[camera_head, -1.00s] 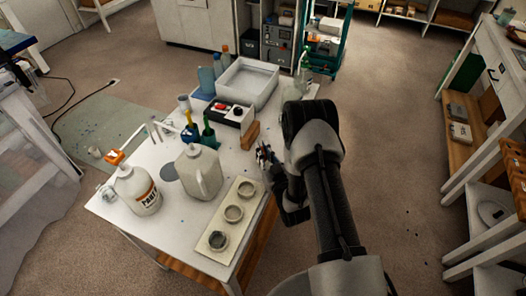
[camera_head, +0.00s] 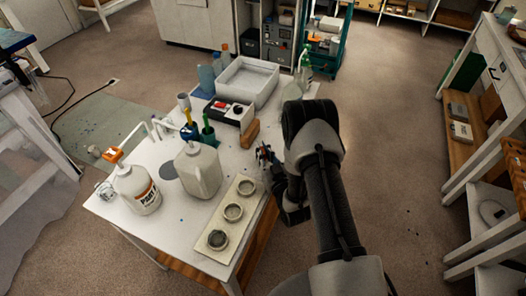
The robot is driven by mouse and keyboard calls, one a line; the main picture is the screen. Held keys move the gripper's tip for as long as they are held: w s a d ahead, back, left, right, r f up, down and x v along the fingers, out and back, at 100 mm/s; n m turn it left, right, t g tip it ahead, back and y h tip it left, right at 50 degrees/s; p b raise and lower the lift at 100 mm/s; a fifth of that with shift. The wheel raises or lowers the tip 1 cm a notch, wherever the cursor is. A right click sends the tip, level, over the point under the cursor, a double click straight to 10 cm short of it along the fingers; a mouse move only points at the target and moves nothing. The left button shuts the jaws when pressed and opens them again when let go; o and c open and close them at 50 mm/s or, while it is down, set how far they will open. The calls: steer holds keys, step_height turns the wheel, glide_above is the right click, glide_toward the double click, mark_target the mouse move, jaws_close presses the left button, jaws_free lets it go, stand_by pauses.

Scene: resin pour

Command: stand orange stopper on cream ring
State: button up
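A cream board (camera_head: 212,250) lies along the right front edge of the white table, with several round ring-shaped holders in a row; the far ring (camera_head: 246,187) and middle ring (camera_head: 233,212) look pale, and the near ring (camera_head: 218,239) has a darker inside. I cannot tell which is the cream ring. A small orange piece (camera_head: 113,154) shows at the top of a white bottle; I cannot tell whether it is the stopper. My gripper (camera_head: 265,154) is beyond the board's far end, near the table's right edge. Its small fingers and anything between them are unclear.
A white jug (camera_head: 199,172) stands left of the board, and a white labelled bottle (camera_head: 137,190) farther left. A wooden block (camera_head: 250,134) lies just beyond my gripper. A white tray (camera_head: 248,80) and several bottles stand at the table's back.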

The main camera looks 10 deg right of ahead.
steer(key=o, duration=0.5)
steer(key=s, duration=0.4)
steer(key=s+d, duration=0.1)
steer(key=s, duration=0.1)
steer(key=shift+s, duration=0.15)
steer(key=shift+s+d+r, duration=0.1)
steer(key=shift+s+r, duration=0.05)
steer(key=shift+s, duration=0.4)
steer(key=shift+r+p, duration=1.8)
steer(key=shift+r, duration=0.6)
steer(key=shift+w, duration=0.1)
